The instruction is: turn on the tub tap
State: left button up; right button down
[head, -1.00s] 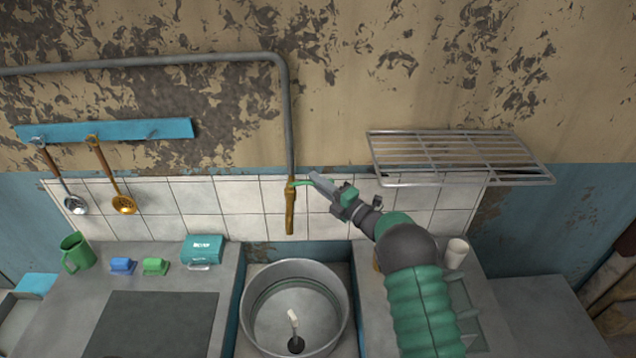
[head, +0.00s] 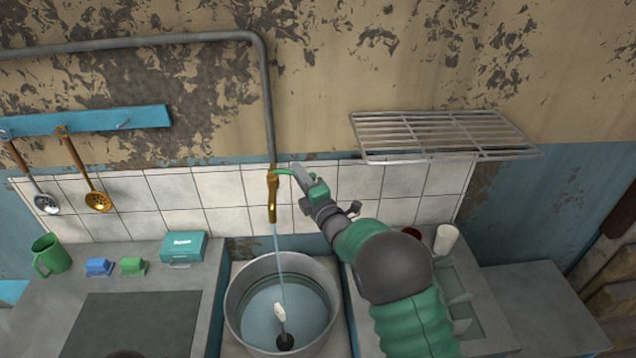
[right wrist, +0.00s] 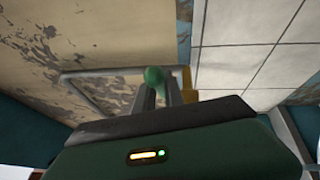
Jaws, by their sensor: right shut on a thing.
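The brass tap (head: 272,198) hangs at the end of the grey wall pipe, and a thin stream of water (head: 279,255) falls from it into the round metal tub (head: 234,306). The tap's green handle (head: 283,171) points right. My right gripper (head: 297,175) is shut on the handle, coming in from the right. In the right wrist view the green handle end (right wrist: 154,76) shows between the two fingers, with the brass tap (right wrist: 187,80) just behind. My left gripper is not in view.
A wire rack (head: 440,135) juts from the wall right of the tap, above my right arm. A white cup (head: 446,239) stands on the right counter. A teal box (head: 184,248), two small sponges and a green mug (head: 51,256) stand on the left counter.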

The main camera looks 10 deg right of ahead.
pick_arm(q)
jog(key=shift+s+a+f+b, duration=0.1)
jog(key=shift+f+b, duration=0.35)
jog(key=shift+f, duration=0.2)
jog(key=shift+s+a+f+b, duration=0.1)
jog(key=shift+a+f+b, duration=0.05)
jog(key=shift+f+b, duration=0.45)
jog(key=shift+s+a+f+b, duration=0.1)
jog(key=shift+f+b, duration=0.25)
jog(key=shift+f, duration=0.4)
pick_arm(e)
jog(key=shift+s+a+f+m+h, duration=0.1)
jog(key=shift+s+a+m+h, duration=0.3)
jog(key=shift+m+h, duration=0.65)
jog(key=shift+s+a+f+m+h, duration=0.1)
jog(key=shift+s+a+m+h, duration=0.4)
jog(key=shift+h, duration=1.05)
jog(key=shift+s+a+f+m+h, duration=0.1)
jog(key=shift+s+a+m+h, duration=0.25)
jog(key=shift+m+h, duration=0.7)
jog(key=shift+d+h, duration=0.1)
jog(key=shift+h, duration=0.25)
